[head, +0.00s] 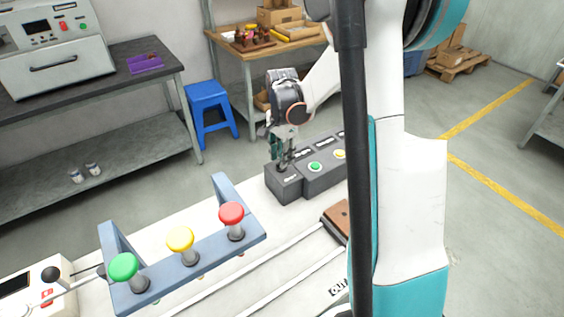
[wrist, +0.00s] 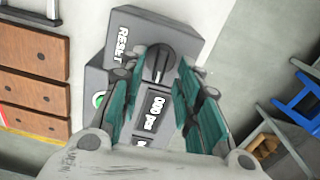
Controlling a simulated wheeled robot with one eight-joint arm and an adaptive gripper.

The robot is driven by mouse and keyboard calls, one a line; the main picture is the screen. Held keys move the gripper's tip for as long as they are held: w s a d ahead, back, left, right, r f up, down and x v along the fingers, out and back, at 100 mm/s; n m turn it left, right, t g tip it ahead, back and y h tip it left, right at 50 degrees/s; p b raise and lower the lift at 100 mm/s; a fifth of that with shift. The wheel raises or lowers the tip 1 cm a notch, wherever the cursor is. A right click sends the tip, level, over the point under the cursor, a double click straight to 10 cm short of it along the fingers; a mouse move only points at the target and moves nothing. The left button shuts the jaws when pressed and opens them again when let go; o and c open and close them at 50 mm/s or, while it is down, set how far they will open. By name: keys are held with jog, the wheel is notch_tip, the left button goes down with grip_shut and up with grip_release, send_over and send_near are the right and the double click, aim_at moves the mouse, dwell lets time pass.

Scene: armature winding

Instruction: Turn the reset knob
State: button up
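The reset knob (wrist: 158,62) is a round black knob with a light line on its face. It sits on the end of a dark grey control box (wrist: 178,25), beside a RESET label. My gripper (wrist: 158,78) points down over the box, its teal fingers apart on either side of the knob. I cannot tell whether they touch it. In the head view my gripper (head: 282,155) is at the left end of the control box (head: 285,190), and its fingers mostly hide the knob.
The box also carries a green button (head: 315,167), a yellow button (head: 340,154) and a counter display (wrist: 155,108). A blue-grey rack (head: 210,260) with green, yellow and red knobs stands in front on the white table. A brown wooden block (head: 337,216) lies near the box.

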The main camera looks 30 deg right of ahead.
jog(key=shift+f, duration=0.85)
grip_shut()
